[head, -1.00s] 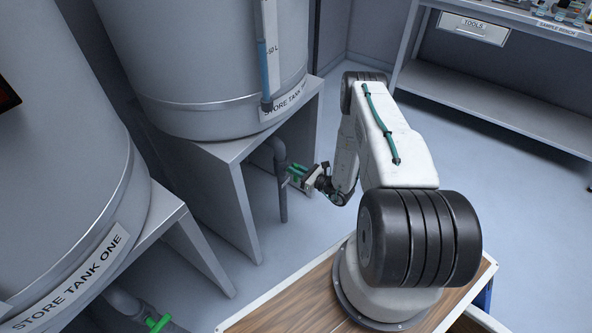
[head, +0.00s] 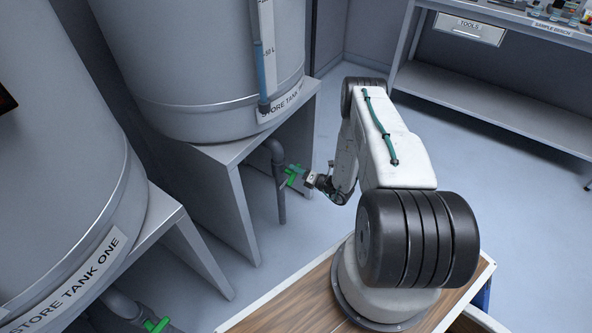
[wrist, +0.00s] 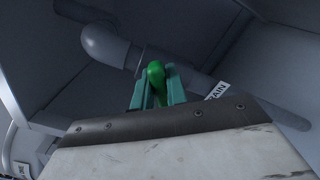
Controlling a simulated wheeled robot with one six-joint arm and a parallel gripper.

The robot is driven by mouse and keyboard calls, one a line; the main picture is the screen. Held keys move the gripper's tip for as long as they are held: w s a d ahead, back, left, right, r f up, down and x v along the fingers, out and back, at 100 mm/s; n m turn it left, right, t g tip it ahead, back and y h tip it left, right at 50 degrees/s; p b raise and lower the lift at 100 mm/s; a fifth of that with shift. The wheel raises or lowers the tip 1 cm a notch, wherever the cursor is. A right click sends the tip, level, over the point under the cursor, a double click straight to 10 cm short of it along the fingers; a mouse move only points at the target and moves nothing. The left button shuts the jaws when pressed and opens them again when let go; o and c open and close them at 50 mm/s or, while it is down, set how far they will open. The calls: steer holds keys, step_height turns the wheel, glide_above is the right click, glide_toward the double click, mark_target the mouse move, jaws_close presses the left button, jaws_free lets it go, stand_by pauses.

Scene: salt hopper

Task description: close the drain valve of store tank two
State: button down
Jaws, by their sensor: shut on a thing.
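The green valve handle (head: 292,178) is at the pipe, partly hidden by my gripper (head: 300,172). In the wrist view the green handle (wrist: 156,76) stands between the two teal fingers of my gripper (wrist: 154,88), which is shut on it. The grey pipe (wrist: 170,65) runs behind it.
Store tank one (head: 50,200) stands at the left, with its own green valve handle (head: 157,325) low down. A sample bench (head: 520,100) with a tools drawer is at the back right. The floor (head: 400,120) between is clear.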

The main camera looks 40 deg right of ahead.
steer(key=m, duration=0.3)
steer(key=f+m, duration=0.1)
steer(key=m, duration=0.2)
steer(key=shift+d+f+m, duration=0.15)
steer(key=shift+f+m, duration=0.05)
steer(key=shift+m, duration=0.1)
stand_by(0.4)
steer(key=c, duration=1.4)
jaws_free()
steer(key=v, duration=0.7)
steer(key=shift+s+d, duration=0.15)
steer(key=shift+s, duration=0.2)
